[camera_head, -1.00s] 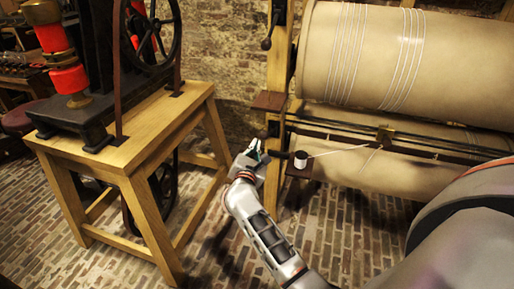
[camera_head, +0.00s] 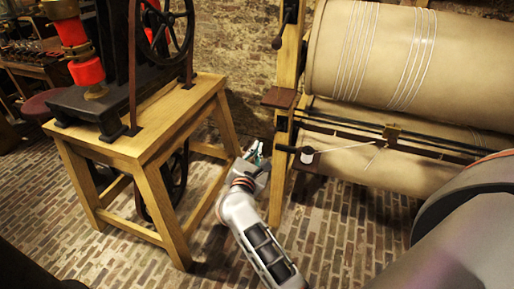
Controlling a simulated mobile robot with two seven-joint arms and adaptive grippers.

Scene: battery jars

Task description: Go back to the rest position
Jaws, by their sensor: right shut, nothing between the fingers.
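My right gripper (camera_head: 257,153) is in the middle of the head view, at the end of the pale arm that rises from the bottom. It is shut and empty. It is small in the picture, beside the wooden post of the roller machine and left of a small white spool (camera_head: 307,155). A gap shows between the gripper and the spool. My left gripper is not in view.
A wooden stand (camera_head: 128,150) with a dark wheeled machine (camera_head: 170,30) is on the left. A large beige roller (camera_head: 420,60) in a wooden frame (camera_head: 283,120) fills the right. Bare brick floor (camera_head: 340,235) lies in front.

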